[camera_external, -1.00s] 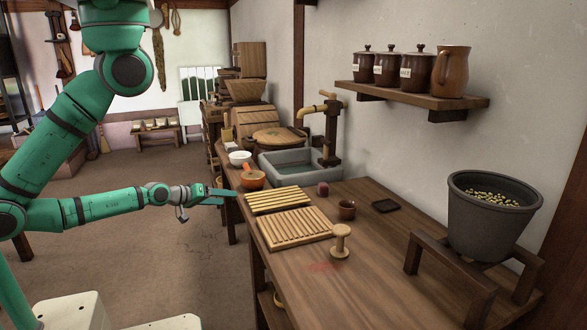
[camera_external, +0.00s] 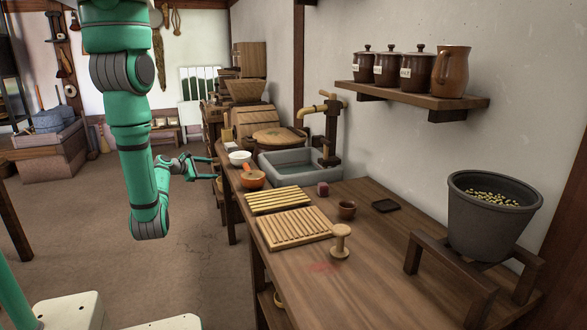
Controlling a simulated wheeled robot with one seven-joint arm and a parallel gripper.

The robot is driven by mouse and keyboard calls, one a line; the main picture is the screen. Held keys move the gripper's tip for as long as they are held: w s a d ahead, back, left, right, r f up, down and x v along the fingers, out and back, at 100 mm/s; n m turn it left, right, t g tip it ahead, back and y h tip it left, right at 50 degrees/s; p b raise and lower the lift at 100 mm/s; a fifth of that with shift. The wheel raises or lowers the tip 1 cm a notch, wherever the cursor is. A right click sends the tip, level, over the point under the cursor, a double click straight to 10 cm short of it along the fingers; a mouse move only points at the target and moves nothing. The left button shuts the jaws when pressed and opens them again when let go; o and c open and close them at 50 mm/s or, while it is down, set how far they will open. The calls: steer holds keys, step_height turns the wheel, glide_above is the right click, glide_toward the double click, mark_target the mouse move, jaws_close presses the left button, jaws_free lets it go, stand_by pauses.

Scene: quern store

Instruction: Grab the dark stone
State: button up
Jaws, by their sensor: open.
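My gripper (camera_external: 208,168) is open and empty, with its two fingers apart. It points right near the far left edge of the wooden counter (camera_external: 385,265), close to the white bowl. A small flat dark slab (camera_external: 385,206) lies on the counter near the wall, right of a small brown cup (camera_external: 347,209). It is the darkest stone-like thing that I see there, but its material is hard to tell. My gripper is well to the left of it and apart from it.
Two slatted wooden boards (camera_external: 296,232), a wooden spool (camera_external: 340,241) and a dark red block (camera_external: 323,189) sit on the counter. A white bowl (camera_external: 240,158), an orange pan (camera_external: 252,179) and a stone sink (camera_external: 298,168) lie farther back. A large grey pot (camera_external: 490,222) stands at right.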

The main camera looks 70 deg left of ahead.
steer(key=w+a+r+n+t+h, duration=0.1)
steer(key=w+a+r+h, duration=0.15)
steer(key=a+h, duration=0.2)
steer(key=w+a+r+n+t+h, duration=0.1)
steer(key=a+r+n+h, duration=0.15)
steer(key=a, duration=0.35)
steer(key=shift+m, duration=0.35)
steer(key=x, duration=1)
steer(key=shift+w+d+r, duration=0.15)
steer(key=shift+w+d, duration=0.05)
steer(key=shift+w, duration=0.15)
steer(key=shift+r, duration=0.1)
steer(key=c, duration=1.1)
steer(key=shift+r, duration=0.1)
